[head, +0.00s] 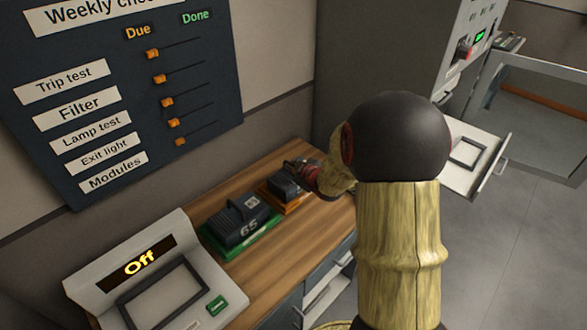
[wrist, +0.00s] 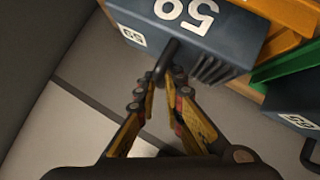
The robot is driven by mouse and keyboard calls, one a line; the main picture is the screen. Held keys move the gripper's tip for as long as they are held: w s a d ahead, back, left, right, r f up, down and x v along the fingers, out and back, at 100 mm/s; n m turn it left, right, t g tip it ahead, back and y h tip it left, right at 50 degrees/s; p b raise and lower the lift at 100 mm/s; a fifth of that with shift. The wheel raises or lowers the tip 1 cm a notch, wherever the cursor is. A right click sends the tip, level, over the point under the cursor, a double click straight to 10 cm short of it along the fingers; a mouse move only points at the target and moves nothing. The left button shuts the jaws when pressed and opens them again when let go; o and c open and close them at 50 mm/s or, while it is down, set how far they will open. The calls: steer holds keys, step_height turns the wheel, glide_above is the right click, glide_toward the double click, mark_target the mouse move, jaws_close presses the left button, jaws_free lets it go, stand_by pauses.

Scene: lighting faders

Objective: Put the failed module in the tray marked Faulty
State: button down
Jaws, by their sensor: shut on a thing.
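My gripper (head: 308,172) is at the dark blue module (head: 284,187) by the orange tray (head: 292,208). In the wrist view my gripper (wrist: 165,78) is shut on that module's dark loop handle (wrist: 168,58). The module's body (wrist: 165,38) bears a large white number, seen at a slant. I cannot tell whether it rests on the orange tray or hangs just above it. A second dark module (head: 245,221), numbered 65, sits upright on the green tray (head: 262,239). No Faulty marking is readable on either tray.
A pale console (head: 205,283) with an "Off" display stands at the front left of the wooden bench (head: 230,280). A "Weekly check" board (head: 130,100) with sliders hangs on the wall behind. An open drawer (head: 478,165) juts out at right. A grey cabinet (head: 365,60) stands behind my arm.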

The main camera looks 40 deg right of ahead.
steer(key=shift+r, duration=0.15)
steer(key=c, duration=2.3)
jaws_free()
steer(key=o, duration=0.4)
steer(key=s+a+r+m+g+h+p, duration=0.15)
steer(key=s+a+r+p, duration=0.35)
steer(key=s+r, duration=0.65)
steer(key=s+a+r+m+g+y, duration=0.1)
steer(key=s+a+r, duration=0.3)
steer(key=s+a, duration=0.4)
steer(key=s+a+r+m+g+y+b, duration=0.1)
steer(key=s+a+r+m+g+y, duration=0.1)
steer(key=s+a, duration=0.7)
steer(key=a+r+g+y, duration=0.1)
steer(key=a+r, duration=0.1)
steer(key=a, duration=0.4)
steer(key=shift+s+a+r, duration=0.2)
steer(key=shift+s+r, duration=0.1)
